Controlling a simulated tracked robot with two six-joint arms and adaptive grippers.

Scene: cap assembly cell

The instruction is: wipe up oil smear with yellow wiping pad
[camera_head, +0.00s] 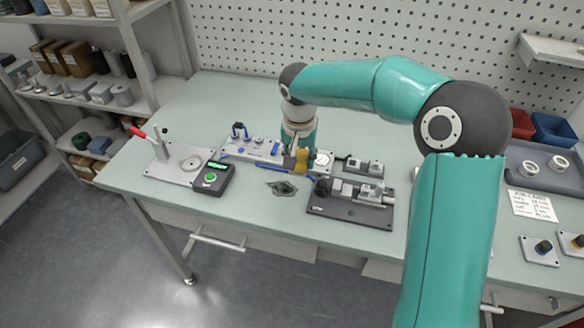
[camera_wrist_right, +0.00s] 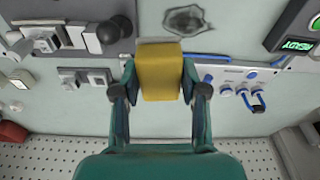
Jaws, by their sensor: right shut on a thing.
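The oil smear (camera_head: 282,188) is a dark irregular patch on the pale green bench, near its front edge. It also shows at the top of the right wrist view (camera_wrist_right: 188,19). The yellow wiping pad (camera_wrist_right: 159,69) is between the fingers of my right gripper (camera_wrist_right: 159,90), which is shut on it. In the head view the pad (camera_head: 301,158) is small, a little behind and to the right of the smear, apart from it in the picture. Whether the pad touches the surface below cannot be told. My left gripper is not in view.
A black-based fixture (camera_head: 350,208) stands right of the smear. A small box with a green display (camera_head: 211,178) and a plate with a red-handled lever (camera_head: 172,165) stand left. A light strip with blue-topped parts (camera_head: 247,147) lies behind.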

